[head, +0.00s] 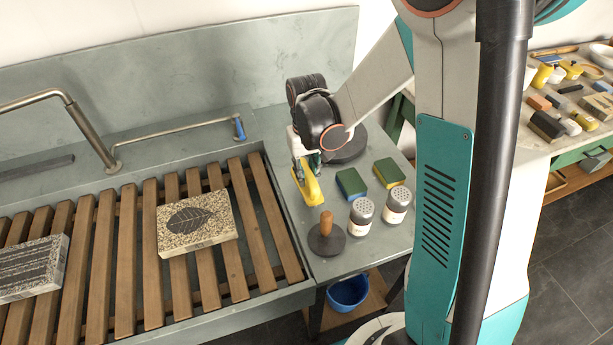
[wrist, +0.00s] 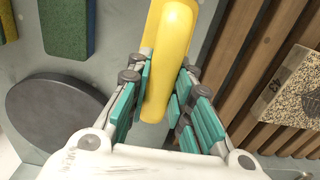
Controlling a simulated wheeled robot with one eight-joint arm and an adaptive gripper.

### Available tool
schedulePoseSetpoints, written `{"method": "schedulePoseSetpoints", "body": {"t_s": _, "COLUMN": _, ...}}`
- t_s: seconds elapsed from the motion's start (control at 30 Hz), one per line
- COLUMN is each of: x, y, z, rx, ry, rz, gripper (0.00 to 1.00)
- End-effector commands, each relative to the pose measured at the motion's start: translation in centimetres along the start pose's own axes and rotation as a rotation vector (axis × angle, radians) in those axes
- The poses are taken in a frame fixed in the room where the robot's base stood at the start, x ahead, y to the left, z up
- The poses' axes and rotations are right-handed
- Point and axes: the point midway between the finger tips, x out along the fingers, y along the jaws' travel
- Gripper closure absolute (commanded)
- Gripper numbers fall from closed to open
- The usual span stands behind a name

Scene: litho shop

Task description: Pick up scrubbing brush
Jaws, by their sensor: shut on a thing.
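The scrubbing brush is yellow and long (head: 309,186) and is at the left part of the grey side counter (head: 335,265), beside the slatted sink. In the wrist view the yellow brush (wrist: 171,50) runs up between my fingers. My gripper (head: 305,165) is over the brush's far end, pointing down. In the wrist view its teal finger pads (wrist: 158,95) are shut on the brush from both sides. The bristles are hidden, and I cannot tell whether the brush touches the counter.
Right of the brush stand two sponges (head: 351,185) (head: 389,172) and two shakers (head: 361,216) (head: 397,205). A round disc with a wooden handle (head: 326,238) is nearer. A dark round disc (wrist: 62,112) lies behind. A leaf-patterned stone (head: 197,223) rests on wooden slats (head: 125,260).

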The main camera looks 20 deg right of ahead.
Motion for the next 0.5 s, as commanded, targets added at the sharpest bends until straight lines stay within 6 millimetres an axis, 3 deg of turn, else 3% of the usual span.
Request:
{"method": "schedulePoseSetpoints", "body": {"t_s": 0.3, "x": -8.8, "y": 0.0, "z": 0.1, "rx": 0.000, "ry": 0.000, "rz": 0.000, "gripper": 1.00}}
{"method": "schedulePoseSetpoints", "body": {"t_s": 0.5, "x": -13.1, "y": 0.0, "z": 0.0, "rx": 0.000, "ry": 0.000, "rz": 0.000, "gripper": 1.00}}
